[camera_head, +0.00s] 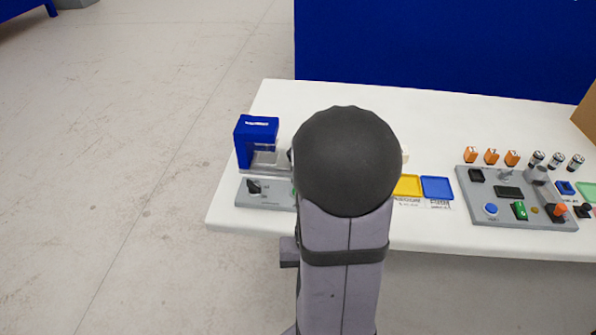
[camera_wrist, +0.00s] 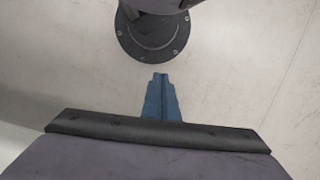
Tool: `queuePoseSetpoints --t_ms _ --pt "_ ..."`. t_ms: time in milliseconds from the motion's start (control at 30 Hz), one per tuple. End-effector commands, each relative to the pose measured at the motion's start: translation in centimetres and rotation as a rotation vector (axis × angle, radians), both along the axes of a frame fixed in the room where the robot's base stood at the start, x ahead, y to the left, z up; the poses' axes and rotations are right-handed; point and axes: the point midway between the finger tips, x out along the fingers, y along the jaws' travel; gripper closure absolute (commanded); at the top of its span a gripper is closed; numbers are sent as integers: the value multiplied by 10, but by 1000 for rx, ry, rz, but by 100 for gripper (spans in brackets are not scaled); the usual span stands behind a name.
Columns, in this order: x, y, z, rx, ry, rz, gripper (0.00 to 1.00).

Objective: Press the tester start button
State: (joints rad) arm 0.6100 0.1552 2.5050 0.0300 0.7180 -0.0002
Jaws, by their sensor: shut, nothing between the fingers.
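The blue tester (camera_head: 243,150) stands at the left end of the white table in the head view. In front of it lies a grey control panel (camera_head: 275,200) with a black switch (camera_head: 254,187) at its left. A sliver of green shows at the panel's right edge beside my arm, and I cannot tell if it is the start button. My arm covers the rest of the panel. My gripper (camera_wrist: 161,76) shows in the wrist view, shut and empty, above bare floor near my own base. The head view does not show its fingers. The tester is not in the wrist view.
The white table (camera_head: 440,130) holds a yellow tray (camera_head: 408,186) and a blue tray (camera_head: 437,187) right of my arm. Further right is a grey panel (camera_head: 480,207) with buttons and switches, with several orange and metallic pieces behind it. A blue partition (camera_head: 440,50) stands behind the table.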

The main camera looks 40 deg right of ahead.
Motion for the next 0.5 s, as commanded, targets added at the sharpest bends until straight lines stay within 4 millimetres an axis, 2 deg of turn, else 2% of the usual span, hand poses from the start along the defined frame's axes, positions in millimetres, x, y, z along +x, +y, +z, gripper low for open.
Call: queuePoseSetpoints --t_ms 33,500 --pt "-2 -3 21 10 7 -38 100" --pt "1 -29 104 124 13 -434 100"
